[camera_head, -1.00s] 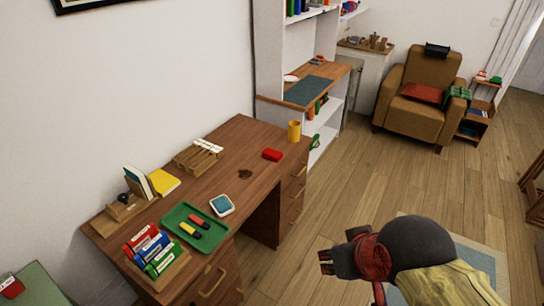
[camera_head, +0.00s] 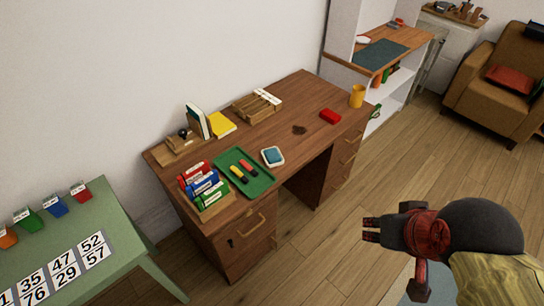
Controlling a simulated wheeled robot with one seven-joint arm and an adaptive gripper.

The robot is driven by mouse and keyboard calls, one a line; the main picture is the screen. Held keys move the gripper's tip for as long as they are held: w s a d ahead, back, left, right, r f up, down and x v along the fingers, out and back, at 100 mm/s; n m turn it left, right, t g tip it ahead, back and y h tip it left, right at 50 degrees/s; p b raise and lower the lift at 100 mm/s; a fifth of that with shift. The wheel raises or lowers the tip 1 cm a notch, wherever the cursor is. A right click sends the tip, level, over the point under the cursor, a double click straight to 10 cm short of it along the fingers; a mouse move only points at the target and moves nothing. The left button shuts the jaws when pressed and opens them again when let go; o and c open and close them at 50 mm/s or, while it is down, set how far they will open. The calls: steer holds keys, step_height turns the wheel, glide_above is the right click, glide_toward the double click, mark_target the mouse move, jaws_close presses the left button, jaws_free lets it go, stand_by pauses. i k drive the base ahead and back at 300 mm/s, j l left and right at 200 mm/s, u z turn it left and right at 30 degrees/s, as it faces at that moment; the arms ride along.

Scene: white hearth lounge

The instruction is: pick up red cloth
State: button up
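A small red folded-looking item (camera_head: 330,116) lies on the right part of the wooden desk (camera_head: 290,95). It may be the red cloth, but it is too small to be sure. A flat red piece (camera_head: 510,79) lies on the seat of the brown armchair (camera_head: 503,101) at the upper right; I cannot tell whether it is cloth or a cushion. My gripper (camera_head: 371,229) is at the lower right, in front of the desk and apart from both red things. Its fingers point left, and their opening is not clear. No held object shows.
A green table (camera_head: 110,228) with number cards stands at lower left. Wooden floor (camera_head: 320,250) is open before the desk.

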mark_target(331, 117)
steer(key=u, duration=0.45)
steer(key=i+l+u, duration=0.75)
steer(key=l+u, duration=0.25)
steer(key=l, duration=0.2)
steer(key=i+l, duration=0.15)
steer(key=l, duration=0.2)
steer(key=i+l, duration=0.1)
steer(key=l, duration=0.25)
steer(key=i+l, duration=0.15)
steer(key=l, duration=0.2)
steer(key=i+l+u, duration=0.1)
steer(key=l, duration=0.3)
steer(key=i+l, duration=0.15)
steer(key=l, duration=0.2)
